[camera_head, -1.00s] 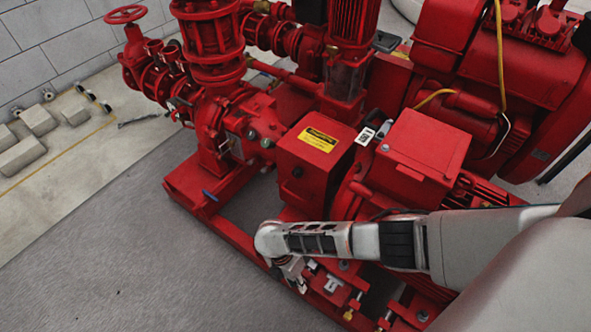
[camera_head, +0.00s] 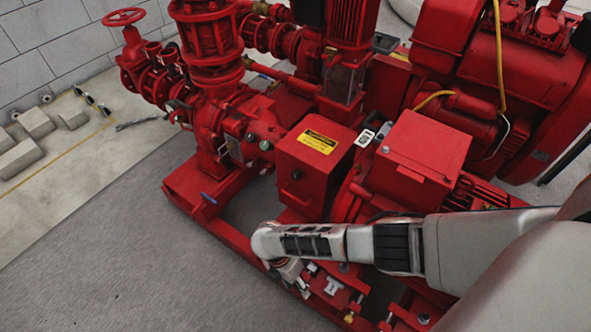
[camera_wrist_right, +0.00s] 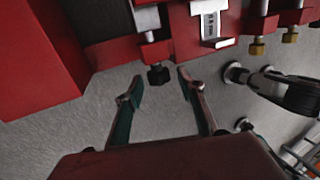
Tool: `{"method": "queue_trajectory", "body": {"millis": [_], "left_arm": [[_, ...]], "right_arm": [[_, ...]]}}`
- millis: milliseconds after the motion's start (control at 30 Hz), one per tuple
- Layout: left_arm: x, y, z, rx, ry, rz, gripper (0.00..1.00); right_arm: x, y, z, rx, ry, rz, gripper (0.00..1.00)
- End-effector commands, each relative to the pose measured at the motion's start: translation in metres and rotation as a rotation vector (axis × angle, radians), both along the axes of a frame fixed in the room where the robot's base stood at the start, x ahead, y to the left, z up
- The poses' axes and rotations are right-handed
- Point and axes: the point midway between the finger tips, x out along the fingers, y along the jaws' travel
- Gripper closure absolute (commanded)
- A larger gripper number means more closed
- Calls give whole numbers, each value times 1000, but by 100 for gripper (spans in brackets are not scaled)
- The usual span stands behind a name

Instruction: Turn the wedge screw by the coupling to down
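The wedge screw (camera_wrist_right: 158,75) shows in the right wrist view as a dark-headed screw under a pale block on the red base frame. My right gripper (camera_wrist_right: 157,87) is open, its two green-sided fingers pointing at the screw, one tip on either side of the head. I cannot tell whether the fingers touch it. In the head view my right gripper (camera_head: 292,273) reaches down by the near edge of the base, and the wrist hides the screw. The red box with a yellow label (camera_head: 315,160) stands behind, probably the coupling guard. My left gripper is not in view.
The red base frame (camera_head: 225,228) carries the pump and motor. A pale marked block (camera_head: 333,286) sits right of the gripper, with brass-tipped screws (camera_wrist_right: 257,47) beyond. Grey floor (camera_head: 130,235) in front is clear.

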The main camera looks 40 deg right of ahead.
Motion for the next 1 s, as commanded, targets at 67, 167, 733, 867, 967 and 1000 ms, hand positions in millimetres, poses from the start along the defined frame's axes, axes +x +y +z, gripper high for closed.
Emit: {"method": "queue_trajectory", "body": {"millis": [67, 167, 733, 867, 967, 1000], "left_arm": [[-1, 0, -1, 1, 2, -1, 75], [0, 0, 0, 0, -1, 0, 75], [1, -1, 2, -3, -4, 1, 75], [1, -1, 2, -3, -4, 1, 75], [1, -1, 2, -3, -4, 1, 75], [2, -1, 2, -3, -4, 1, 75]], "right_arm": [[1, 0, 2, 0, -1, 0, 61], [4, 2, 9, 3, -1, 0, 61], [34, 12, 101, 1, -1, 1, 61], [36, 13, 110, 1, 0, 0, 61], [37, 13, 113, 0, 1, 0, 61], [37, 13, 113, 0, 1, 0, 61]]}}
